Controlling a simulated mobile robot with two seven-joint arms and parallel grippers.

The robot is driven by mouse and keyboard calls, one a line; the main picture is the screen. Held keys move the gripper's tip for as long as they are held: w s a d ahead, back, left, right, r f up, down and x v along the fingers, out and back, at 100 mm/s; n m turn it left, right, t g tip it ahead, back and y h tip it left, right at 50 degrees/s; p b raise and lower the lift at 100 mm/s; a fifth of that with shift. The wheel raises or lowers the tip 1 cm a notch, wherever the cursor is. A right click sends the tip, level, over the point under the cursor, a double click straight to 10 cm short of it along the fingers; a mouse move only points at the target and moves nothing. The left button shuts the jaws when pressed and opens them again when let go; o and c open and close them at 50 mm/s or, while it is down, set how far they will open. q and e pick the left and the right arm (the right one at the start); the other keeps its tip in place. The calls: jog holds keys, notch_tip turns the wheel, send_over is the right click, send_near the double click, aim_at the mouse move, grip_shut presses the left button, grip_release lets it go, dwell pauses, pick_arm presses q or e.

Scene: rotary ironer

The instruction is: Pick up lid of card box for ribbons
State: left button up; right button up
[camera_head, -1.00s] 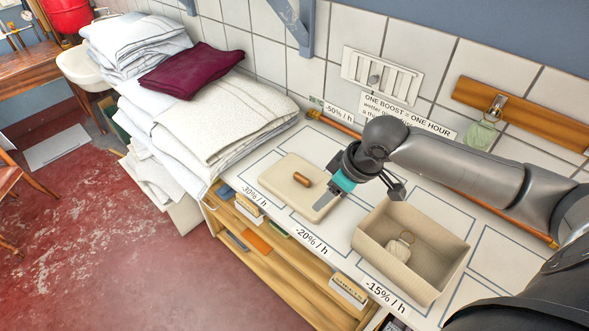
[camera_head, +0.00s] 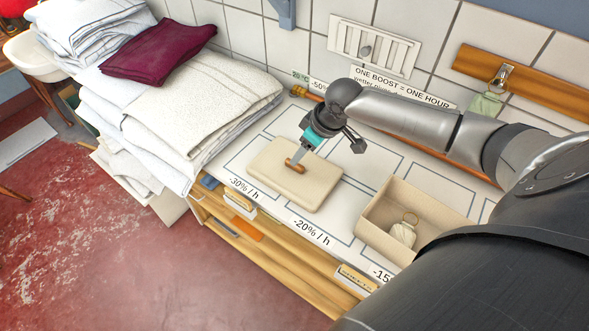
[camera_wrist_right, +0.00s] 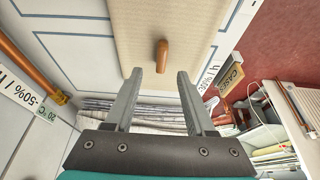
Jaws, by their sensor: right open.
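The lid (camera_head: 269,181) is a flat beige rectangle with a brown wooden handle (camera_head: 295,165) on top, lying on the white counter in the head view. In the right wrist view the lid (camera_wrist_right: 190,25) fills the upper middle, and its handle (camera_wrist_right: 162,56) stands just ahead of the fingertips, between their lines. My right gripper (camera_head: 299,154) is at the handle from above in the head view; in the wrist view its two fingers (camera_wrist_right: 161,76) are apart with nothing between them. The open beige card box (camera_head: 432,199) stands to the right of the lid. My left gripper is not in view.
A round pale item with a ring (camera_head: 403,234) lies in the box. Stacked white linens (camera_head: 180,125) with a maroon cloth (camera_head: 158,52) stand left of the lid. The tiled wall (camera_head: 290,50) is behind the counter. Open shelves (camera_head: 262,246) are below.

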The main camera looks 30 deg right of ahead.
aim_at(295, 168)
jog(key=shift+b+x, duration=0.4)
jog(key=shift+x, duration=2.35)
jog(key=shift+s, duration=0.2)
grip_shut()
